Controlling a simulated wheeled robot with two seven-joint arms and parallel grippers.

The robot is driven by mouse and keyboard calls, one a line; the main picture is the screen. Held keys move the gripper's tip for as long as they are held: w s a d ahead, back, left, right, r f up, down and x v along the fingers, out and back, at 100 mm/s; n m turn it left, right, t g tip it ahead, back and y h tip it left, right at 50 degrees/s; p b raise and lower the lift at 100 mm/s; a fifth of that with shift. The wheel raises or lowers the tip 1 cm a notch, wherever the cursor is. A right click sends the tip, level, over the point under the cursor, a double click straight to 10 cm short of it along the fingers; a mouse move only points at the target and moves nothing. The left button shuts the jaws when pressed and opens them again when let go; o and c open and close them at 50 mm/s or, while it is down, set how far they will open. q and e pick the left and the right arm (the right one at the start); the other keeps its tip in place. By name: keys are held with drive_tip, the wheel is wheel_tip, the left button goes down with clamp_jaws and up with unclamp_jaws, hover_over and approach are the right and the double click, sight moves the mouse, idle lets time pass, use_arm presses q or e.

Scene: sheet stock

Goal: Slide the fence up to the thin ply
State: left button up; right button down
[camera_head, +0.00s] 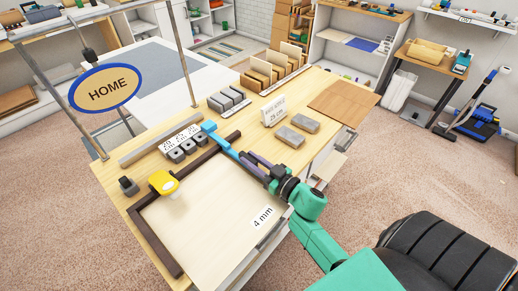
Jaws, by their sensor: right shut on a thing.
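The thin ply (206,214) is a pale flat sheet marked "4 mm", lying on the bench's near part. Dark brown strips border its left and far sides. A blue bar (222,144), which looks like the fence, runs along its upper-right side. My right gripper (252,164) reaches in from the lower right, low over the bench, and is shut on the near part of this bar. The fingers hide that part, and I cannot tell whether the bar touches the ply. My left gripper is not in view.
A yellow piece (163,183) sits by the ply's far-left corner. Dark grey blocks (183,149) stand beyond the strip. A brown sheet (343,101) lies at the bench's far right.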

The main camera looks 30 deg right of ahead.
drive_tip(key=shift+s+a+f, duration=0.1)
drive_tip(key=shift+s+a, duration=0.05)
drive_tip(key=shift+a, duration=0.3)
drive_tip(key=c, duration=0.7)
unclamp_jaws()
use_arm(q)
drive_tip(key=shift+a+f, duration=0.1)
use_arm(e)
drive_tip(key=shift+s, duration=0.1)
use_arm(q)
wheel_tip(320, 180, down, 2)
drive_tip(key=shift+b, duration=1.1)
use_arm(e)
drive_tip(key=v, duration=1.4)
drive_tip(key=shift+s, duration=0.2)
